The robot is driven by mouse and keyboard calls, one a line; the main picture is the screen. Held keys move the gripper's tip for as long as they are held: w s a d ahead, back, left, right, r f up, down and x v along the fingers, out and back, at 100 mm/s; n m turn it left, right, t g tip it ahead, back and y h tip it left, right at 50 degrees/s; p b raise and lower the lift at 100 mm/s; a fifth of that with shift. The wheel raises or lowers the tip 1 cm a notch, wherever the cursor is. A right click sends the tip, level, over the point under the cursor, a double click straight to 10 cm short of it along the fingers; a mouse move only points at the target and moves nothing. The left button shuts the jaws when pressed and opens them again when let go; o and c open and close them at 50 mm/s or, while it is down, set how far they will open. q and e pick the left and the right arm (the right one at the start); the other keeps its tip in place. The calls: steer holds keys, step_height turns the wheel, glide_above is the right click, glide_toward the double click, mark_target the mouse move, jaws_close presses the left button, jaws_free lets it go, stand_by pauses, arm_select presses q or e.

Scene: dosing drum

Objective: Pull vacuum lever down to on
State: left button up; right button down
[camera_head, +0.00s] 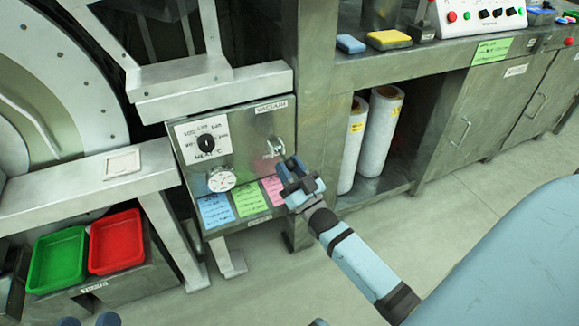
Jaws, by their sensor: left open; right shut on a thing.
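The vacuum lever (276,147) is a small silver handle at the right side of a metal control box (240,125) whose label reads roughly "VACUUM". My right gripper (288,172) reaches in from the lower right and is shut at the lever's lower end, its fingers hiding part of it. The lever's exact angle is hard to tell. My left gripper (88,320) shows only as two blue fingertips at the bottom left edge; it is open, apart from everything and empty.
Green (57,260) and red (117,241) trays sit at lower left. White rolls (380,135) stand under the right bench. The floor in front is clear.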

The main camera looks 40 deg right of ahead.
arm_select(q)
steer(key=shift+f, duration=0.1)
arm_select(e)
steer(key=shift+f, duration=0.15)
steer(key=c, duration=0.8)
jaws_free()
steer(key=shift+w, duration=0.1)
steer(key=shift+s+f, duration=0.1)
steer(key=shift+s, duration=0.25)
arm_select(q)
step_height(320, 180, up, 4)
steer(key=p, duration=0.1)
steer(key=t+p, duration=0.1)
steer(key=shift+a+f+t+p, duration=0.15)
steer(key=shift+t+p, duration=0.15)
steer(key=shift+p, duration=0.05)
arm_select(e)
steer(key=v, duration=1.3)
steer(key=shift+s+a, duration=0.1)
